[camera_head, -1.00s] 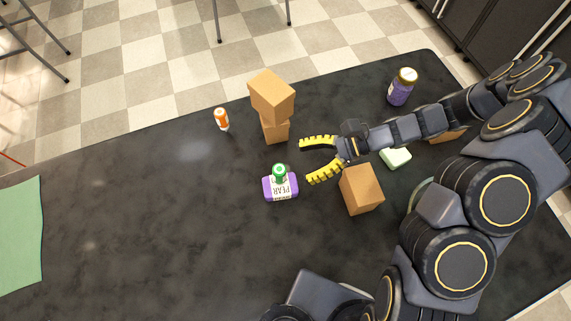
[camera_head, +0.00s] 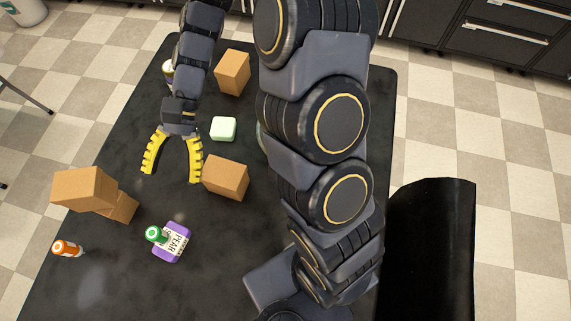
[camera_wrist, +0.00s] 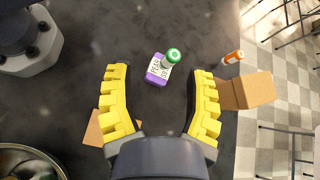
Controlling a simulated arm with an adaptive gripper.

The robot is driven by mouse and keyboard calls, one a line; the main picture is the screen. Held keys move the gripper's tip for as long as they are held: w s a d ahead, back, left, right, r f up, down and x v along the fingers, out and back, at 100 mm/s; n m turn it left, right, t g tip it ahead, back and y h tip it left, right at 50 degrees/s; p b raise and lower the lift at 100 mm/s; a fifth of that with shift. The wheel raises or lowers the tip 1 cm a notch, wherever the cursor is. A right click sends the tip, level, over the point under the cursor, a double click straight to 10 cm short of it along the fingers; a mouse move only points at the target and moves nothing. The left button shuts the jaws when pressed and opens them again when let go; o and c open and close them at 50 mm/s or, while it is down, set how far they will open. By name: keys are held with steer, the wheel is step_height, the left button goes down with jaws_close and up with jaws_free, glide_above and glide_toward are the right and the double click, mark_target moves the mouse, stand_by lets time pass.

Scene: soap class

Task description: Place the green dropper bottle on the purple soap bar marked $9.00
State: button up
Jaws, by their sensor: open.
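The purple soap bar (camera_head: 172,252) lies flat on the dark table in the head view, with a white label reading PEAR. I cannot read a price on it. The green dropper bottle (camera_head: 155,234), with its green top, appears to stand upright on the soap bar; its base is hard to see. In the wrist view, the bottle (camera_wrist: 174,55) rises from the soap bar (camera_wrist: 155,76), beyond the fingertips and between their lines. My gripper (camera_head: 172,178) has yellow fingers spread wide, empty, and apart from both bottle and soap.
A cardboard box (camera_head: 226,177) sits right beside my right finger in the head view. Stacked boxes (camera_head: 85,190) and an orange-topped bottle (camera_head: 67,248) are at the left. A pale green soap (camera_head: 223,128) and another box (camera_head: 232,72) stand further back.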

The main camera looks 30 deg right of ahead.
steer(key=s+d+r+n+t+h, duration=0.5)
steer(key=s+d+r+h, duration=0.3)
steer(key=s+d, duration=0.5)
steer(key=shift+s+d+r+n+t, duration=0.2)
steer(key=shift+r+n+t, duration=0.2)
steer(key=shift+r+n, duration=0.35)
